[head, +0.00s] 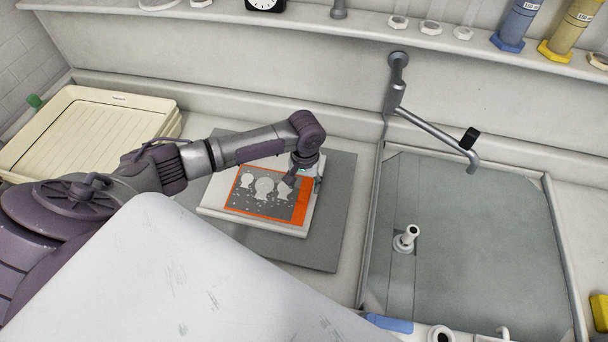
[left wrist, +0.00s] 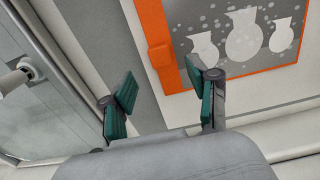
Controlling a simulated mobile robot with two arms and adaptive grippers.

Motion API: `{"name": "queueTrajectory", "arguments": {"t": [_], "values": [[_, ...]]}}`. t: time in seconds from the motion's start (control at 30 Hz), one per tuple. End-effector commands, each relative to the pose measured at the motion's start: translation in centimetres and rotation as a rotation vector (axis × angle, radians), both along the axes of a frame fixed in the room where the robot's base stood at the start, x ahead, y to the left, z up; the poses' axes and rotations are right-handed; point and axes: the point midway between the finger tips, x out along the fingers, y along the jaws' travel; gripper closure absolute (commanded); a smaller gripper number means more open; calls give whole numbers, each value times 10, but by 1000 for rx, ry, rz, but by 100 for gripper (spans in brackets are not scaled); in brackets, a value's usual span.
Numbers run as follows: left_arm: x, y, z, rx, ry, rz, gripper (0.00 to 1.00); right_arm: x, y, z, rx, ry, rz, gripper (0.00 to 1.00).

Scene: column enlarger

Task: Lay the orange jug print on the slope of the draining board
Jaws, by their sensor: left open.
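The orange jug print (head: 240,206), with an orange border and pale jugs on grey, lies flat on a white slab (head: 290,231) on a grey mat. Its border also shows in the left wrist view (left wrist: 152,22), with an orange tab (left wrist: 160,56) at the near edge. My left gripper (head: 303,178) is over the print's right end in the head view. No surface can be surely picked out as the draining board's slope. My right gripper is not in view.
A grey-floored sink (head: 480,230) with a standpipe (head: 406,238) and a tap (head: 430,130) is at the right. A ribbed cream tray (head: 80,140) stands at the left. A shelf (head: 300,22) with bottles and a clock runs along the back.

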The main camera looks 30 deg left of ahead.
Motion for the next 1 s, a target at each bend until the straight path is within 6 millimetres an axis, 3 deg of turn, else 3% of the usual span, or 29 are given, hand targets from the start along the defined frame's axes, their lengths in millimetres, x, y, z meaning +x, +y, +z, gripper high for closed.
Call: {"name": "queueTrajectory", "arguments": {"t": [0.4,0.83,1.0], "values": [[1,0,18,-1,-1,1,40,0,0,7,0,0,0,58],[1,0,22,0,-1,1,40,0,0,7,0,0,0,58],[1,0,43,0,-3,1,40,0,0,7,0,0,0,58]]}}
